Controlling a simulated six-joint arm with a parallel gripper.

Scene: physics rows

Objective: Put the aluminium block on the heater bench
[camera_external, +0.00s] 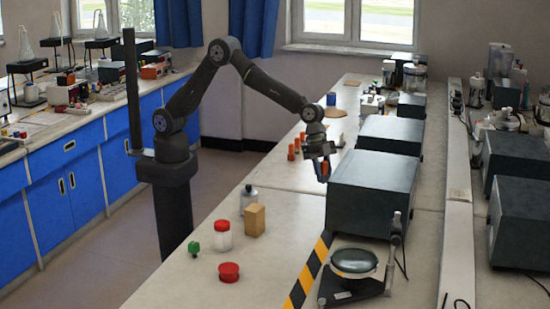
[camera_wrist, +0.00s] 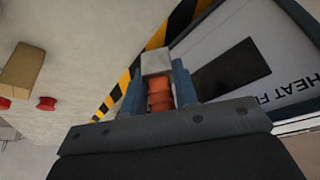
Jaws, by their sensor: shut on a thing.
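My gripper (camera_external: 322,172) hangs over the bench just left of a large dark box. In the wrist view its blue fingers (camera_wrist: 158,85) are shut around an orange ribbed round piece (camera_wrist: 160,97). A pale grey block (camera_wrist: 155,62), which looks like the aluminium block, shows at the fingertips in line with the orange piece; the join between them is hidden. In the wrist view a light panel with a dark rectangle and the partly cut-off word HEAT (camera_wrist: 285,80) lies right of the fingers, in a dark blue frame. It looks like the heater bench.
The dark box (camera_external: 372,190) stands close right of my gripper. Yellow-black tape (camera_external: 305,275) and a device with a glass dish (camera_external: 354,262) are nearer. A tan block (camera_external: 255,220), red-lidded jar (camera_external: 223,236), red lid (camera_external: 229,271) and grey bottle (camera_external: 248,198) stand left. Orange cylinders (camera_external: 297,145) stand behind.

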